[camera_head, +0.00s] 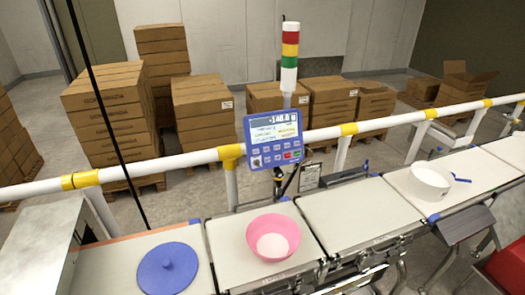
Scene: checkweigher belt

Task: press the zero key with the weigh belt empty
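The blue weighing terminal (273,140) stands on a post behind the belts, with a lit display and rows of small keys. The display seems to read about -146.0 g. A red and a green key show at its lower right; the key labels are too small to read, so I cannot tell which is zero. A pink bowl (288,232) sits on one belt section (225,262). The middle belt section (358,212) to its right is empty. I cannot tell for sure which section is the weigh belt. Neither gripper is in view.
A blue knobbed lid (168,268) lies on the left section. A white round container (428,181) with a blue piece beside it is on the right section. A white rail (385,123) with yellow joints and a red-yellow-green signal tower (290,45) stand behind, then stacked cartons (110,120).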

